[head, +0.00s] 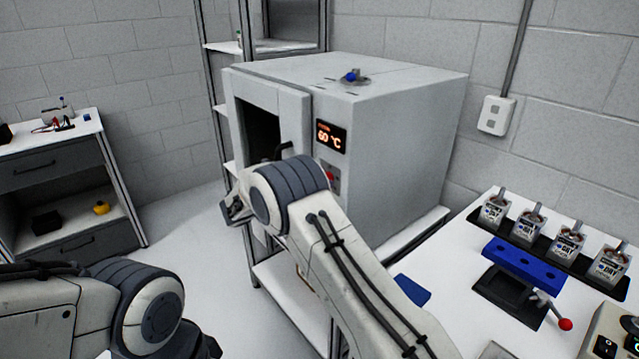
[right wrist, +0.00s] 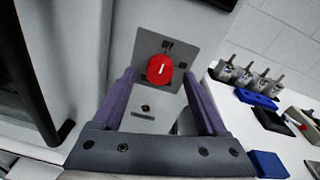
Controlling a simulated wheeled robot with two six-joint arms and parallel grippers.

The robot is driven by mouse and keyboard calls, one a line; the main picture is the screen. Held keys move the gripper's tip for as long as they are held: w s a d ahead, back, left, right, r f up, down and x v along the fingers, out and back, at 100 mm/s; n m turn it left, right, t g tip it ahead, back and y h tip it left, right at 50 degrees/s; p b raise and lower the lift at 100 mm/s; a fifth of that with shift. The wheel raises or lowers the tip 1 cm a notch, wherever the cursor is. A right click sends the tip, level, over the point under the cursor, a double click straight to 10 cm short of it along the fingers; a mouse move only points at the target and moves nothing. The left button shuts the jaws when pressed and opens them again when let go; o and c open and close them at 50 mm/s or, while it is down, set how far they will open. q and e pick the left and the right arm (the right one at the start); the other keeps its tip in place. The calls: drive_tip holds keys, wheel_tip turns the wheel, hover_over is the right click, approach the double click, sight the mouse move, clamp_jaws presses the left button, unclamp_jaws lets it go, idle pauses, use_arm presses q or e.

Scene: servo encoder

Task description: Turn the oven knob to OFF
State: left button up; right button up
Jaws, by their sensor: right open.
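The oven (head: 400,130) is a light grey box on a stand, its display reading 60 °C. Its red knob (right wrist: 160,69) sits on a grey plate marked OFF above the knob; a white mark shows on the knob's face. In the head view the knob (head: 330,175) is small, just above my right arm. My right gripper (right wrist: 158,76) is open, its two purple fingers to either side of the knob in the picture. I cannot tell whether they touch it. In the head view my right gripper (head: 236,209) is mostly behind its arm. My left arm is at lower left, its gripper unseen.
The oven's dark door handle (head: 285,150) is close to my right wrist. A white table at right holds a row of labelled containers (head: 552,240), a blue block (head: 522,262) on a black fixture and a red-tipped lever (head: 565,324). A drawer cabinet (head: 60,165) stands at left.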

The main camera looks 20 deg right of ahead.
drive_tip(key=f+b+v, duration=0.1)
drive_tip(key=v, duration=0.7)
drive_tip(key=shift+s+a+r, duration=0.2)
drive_tip(key=shift+a+r, duration=0.2)
drive_tip(key=shift+r, duration=0.15)
drive_tip(key=s+a+m+g+y, duration=0.2)
drive_tip(key=s+m+y, duration=0.3)
drive_tip(key=s, duration=0.9)
drive_tip(key=s+a+f+m+g+y+p, duration=0.1)
drive_tip(key=s+a+m+y, duration=0.4)
drive_tip(key=s, duration=0.9)
drive_tip(key=s+a+f+m+g+y, duration=0.1)
drive_tip(key=s+a+m+g+y, duration=0.2)
drive_tip(key=s, duration=1.1)
drive_tip(key=m+y, duration=0.3)
drive_tip(key=m, duration=0.1)
drive_tip(key=shift+a+m+y, duration=0.25)
drive_tip(key=shift+m+y, duration=0.05)
